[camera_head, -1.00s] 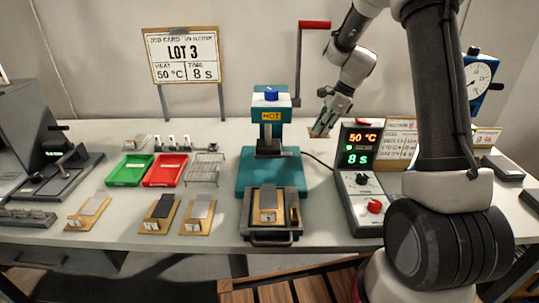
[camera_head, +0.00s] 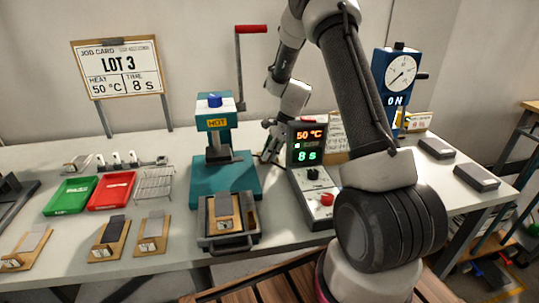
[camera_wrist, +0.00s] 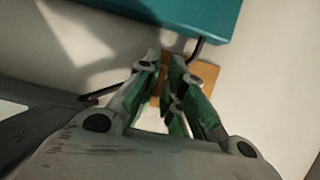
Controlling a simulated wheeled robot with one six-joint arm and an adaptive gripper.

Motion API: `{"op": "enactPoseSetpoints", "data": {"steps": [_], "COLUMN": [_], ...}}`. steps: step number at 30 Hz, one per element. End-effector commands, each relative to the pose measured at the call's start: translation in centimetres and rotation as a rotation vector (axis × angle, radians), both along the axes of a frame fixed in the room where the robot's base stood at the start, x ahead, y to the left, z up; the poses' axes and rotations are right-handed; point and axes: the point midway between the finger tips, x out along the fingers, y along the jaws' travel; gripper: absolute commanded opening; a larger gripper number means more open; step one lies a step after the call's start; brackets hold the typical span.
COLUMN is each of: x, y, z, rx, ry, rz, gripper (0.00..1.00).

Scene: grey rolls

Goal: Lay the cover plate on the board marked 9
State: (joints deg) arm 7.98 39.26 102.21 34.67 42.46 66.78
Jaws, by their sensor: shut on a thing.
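My gripper (camera_head: 270,143) is low between the teal press and the control box. In the wrist view its green-padded fingers (camera_wrist: 163,72) are shut on a flat tan plate (camera_wrist: 205,73), which I take to be the cover plate. The fingers hide part of it. One tan board with a dark block (camera_head: 222,207) sits in the dark tray in front of the press. Other boards with grey or dark blocks lie along the front: left board (camera_head: 20,252), middle board (camera_head: 106,247), right board (camera_head: 148,245). Their numbers are too small to read, so I cannot tell which is 9.
The teal press (camera_head: 218,178) carries a HOT sign. The control box (camera_head: 308,160) shows 50 °C and 8 s, close beside my gripper. A green tray (camera_head: 70,197), red tray (camera_head: 111,191) and wire rack (camera_head: 154,184) stand left. A dark cable crosses the table near the plate.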

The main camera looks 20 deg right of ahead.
Motion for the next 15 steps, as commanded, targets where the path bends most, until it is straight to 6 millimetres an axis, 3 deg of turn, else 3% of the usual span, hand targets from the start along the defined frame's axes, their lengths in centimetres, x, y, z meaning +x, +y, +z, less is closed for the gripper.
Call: {"op": "enactPoseSetpoints", "data": {"steps": [2,3,6,15], "x": [-0.02,-0.01,-0.01,0.01], "y": [0.01,0.01,0.00,0.00], "z": [-0.25,-0.22,-0.21,-0.10], "rx": [0.000,0.000,0.000,0.000], "ry": [0.001,0.000,0.000,0.000], "rz": [0.000,0.000,0.000,0.000], "gripper": [0.00,0.16,0.32,0.32]}}
